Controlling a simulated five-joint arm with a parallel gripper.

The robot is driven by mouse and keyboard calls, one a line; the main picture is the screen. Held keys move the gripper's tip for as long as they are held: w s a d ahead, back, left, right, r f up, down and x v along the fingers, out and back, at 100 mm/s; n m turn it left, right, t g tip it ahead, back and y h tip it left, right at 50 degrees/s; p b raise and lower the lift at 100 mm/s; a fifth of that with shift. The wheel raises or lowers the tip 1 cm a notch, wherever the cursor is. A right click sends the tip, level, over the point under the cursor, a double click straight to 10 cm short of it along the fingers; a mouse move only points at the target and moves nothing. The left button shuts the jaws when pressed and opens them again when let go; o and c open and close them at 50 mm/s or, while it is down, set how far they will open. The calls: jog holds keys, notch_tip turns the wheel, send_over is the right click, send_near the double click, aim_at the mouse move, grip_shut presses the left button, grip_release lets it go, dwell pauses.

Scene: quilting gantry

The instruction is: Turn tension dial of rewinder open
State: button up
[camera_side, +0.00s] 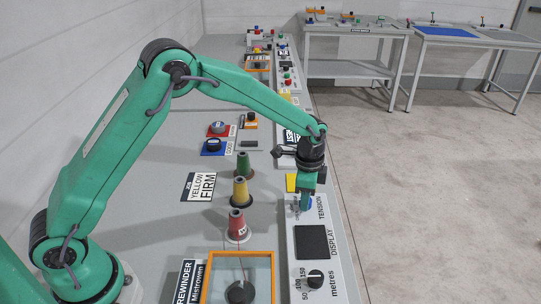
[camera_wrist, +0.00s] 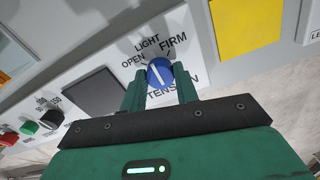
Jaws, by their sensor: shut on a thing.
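The tension dial (camera_wrist: 159,72) is a round blue knob with a white line, on the rewinder's pale panel (camera_wrist: 70,72). OPEN, LIGHT and FIRM are printed around it, with TENSION below. The white line slants from upper left to lower right, its upper end toward the OPEN and LIGHT side. My gripper (camera_wrist: 160,86) is shut on the dial, one finger on each side. In the side view my gripper (camera_side: 305,207) points down at the panel and mostly hides the dial.
A dark display (camera_side: 313,242) and a black metres knob (camera_side: 315,279) sit nearer on the panel. Red (camera_side: 237,226), yellow (camera_side: 240,191) and green (camera_side: 244,165) cones stand left of it. A card (camera_side: 199,187) reads JOB YELLOW FIRM. An orange-framed box (camera_side: 207,290) stands in front.

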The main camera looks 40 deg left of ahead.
jog(key=shift+n, duration=0.5)
jog(key=n, duration=0.3)
jog(key=shift+r+n, duration=0.1)
jog(key=shift+n, duration=2.4)
jog(key=o, duration=1)
jog(key=shift+r, duration=3.9)
